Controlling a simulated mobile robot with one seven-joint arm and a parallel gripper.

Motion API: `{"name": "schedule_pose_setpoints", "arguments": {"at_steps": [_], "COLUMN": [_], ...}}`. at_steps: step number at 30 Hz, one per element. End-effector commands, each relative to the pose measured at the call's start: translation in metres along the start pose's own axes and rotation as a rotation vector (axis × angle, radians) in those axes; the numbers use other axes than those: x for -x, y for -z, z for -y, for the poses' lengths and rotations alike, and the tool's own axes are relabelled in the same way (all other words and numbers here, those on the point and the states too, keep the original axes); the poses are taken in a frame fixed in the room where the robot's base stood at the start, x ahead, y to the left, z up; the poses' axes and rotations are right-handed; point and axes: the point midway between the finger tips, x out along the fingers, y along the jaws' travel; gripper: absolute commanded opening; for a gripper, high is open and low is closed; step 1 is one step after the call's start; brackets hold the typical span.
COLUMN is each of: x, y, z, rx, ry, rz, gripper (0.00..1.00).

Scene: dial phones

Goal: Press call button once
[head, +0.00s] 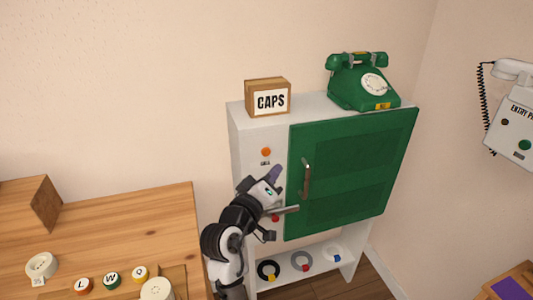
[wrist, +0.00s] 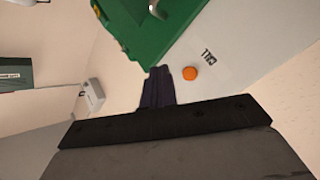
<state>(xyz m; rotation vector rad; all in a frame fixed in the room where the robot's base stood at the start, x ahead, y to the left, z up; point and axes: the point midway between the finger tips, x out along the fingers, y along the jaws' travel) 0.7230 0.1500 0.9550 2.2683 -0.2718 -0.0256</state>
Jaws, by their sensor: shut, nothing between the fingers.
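The call button is a round orange button (head: 266,152) on the white side panel of the cabinet, left of the green door. In the wrist view the orange button (wrist: 190,73) shows beside a dark "CALL" label (wrist: 209,56). My gripper (head: 275,173) is in front of the cabinet, a little below and to the right of the button in the head view. Its dark purple fingers are shut and empty. In the wrist view the fingertips (wrist: 165,76) appear just left of the button, and I cannot tell their distance from the panel.
The green door (head: 347,200) with a metal handle (head: 307,178) is close to my gripper. A red button (head: 275,218) lies lower on the panel. A green phone (head: 362,82) and CAPS box (head: 268,97) stand on top. A wooden desk (head: 110,225) is left.

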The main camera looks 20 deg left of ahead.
Motion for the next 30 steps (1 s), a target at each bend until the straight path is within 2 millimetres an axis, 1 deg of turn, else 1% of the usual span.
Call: {"name": "schedule_pose_setpoints", "arguments": {"at_steps": [6,12,30], "x": [-0.020,-0.030,-0.033], "y": [0.015,0.023,0.024], "z": [0.015,0.022,0.024], "rx": [-0.002,-0.001,0.000], "ry": [0.001,0.001,0.001], "rz": [0.000,-0.001,-0.001], "gripper": [0.00,0.00,0.00]}}
